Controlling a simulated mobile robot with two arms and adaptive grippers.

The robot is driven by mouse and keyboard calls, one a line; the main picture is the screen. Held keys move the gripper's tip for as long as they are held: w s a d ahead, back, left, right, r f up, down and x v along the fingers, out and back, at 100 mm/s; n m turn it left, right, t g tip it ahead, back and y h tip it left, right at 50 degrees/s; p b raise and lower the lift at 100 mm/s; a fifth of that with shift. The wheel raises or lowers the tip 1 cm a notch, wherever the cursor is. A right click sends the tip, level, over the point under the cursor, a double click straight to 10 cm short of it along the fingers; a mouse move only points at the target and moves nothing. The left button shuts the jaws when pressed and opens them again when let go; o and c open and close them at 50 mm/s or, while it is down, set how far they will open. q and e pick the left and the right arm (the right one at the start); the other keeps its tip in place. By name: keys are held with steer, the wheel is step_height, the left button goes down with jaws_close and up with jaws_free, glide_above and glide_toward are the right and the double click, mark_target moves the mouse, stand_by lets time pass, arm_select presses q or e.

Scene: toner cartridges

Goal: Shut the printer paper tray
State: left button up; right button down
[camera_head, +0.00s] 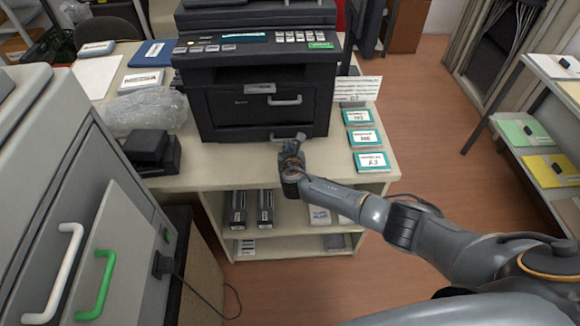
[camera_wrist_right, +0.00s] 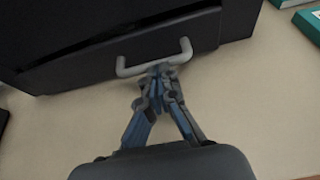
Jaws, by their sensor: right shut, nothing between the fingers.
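The black printer (camera_head: 265,75) stands on the pale table. Its paper tray (camera_head: 232,134) is at the bottom of its front, with a grey bar handle. In the right wrist view the tray front (camera_wrist_right: 85,58) shows a dark seam above it and its right end stands out a little from the body; how far it is out is hard to tell. My right gripper (camera_head: 300,138) is in front of the tray. In the wrist view its shut, empty fingers (camera_wrist_right: 160,70) are at the middle of the handle (camera_wrist_right: 133,68), apparently touching it. My left gripper is out of view.
Teal boxes (camera_head: 365,138) line the table's right edge. A bubble-wrapped item (camera_head: 145,110) and a black device (camera_head: 150,152) are left of the printer. Cartridges (camera_head: 265,208) sit on the shelf below. A grey cabinet (camera_head: 60,190) stands at the left; the floor at right is clear.

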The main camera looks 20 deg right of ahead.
steer(key=shift+w+d+f, duration=0.15)
steer(key=shift+w+f, duration=0.05)
steer(key=shift+w, duration=0.45)
steer(key=shift+w+d+r, duration=0.1)
steer(key=shift+w+r, duration=0.05)
steer(key=shift+r, duration=0.2)
steer(key=shift+s+a, duration=0.2)
steer(key=shift+s, duration=0.4)
steer(key=v, duration=1.1)
steer(key=shift+w+d+r, duration=0.1)
steer(key=shift+r, duration=0.15)
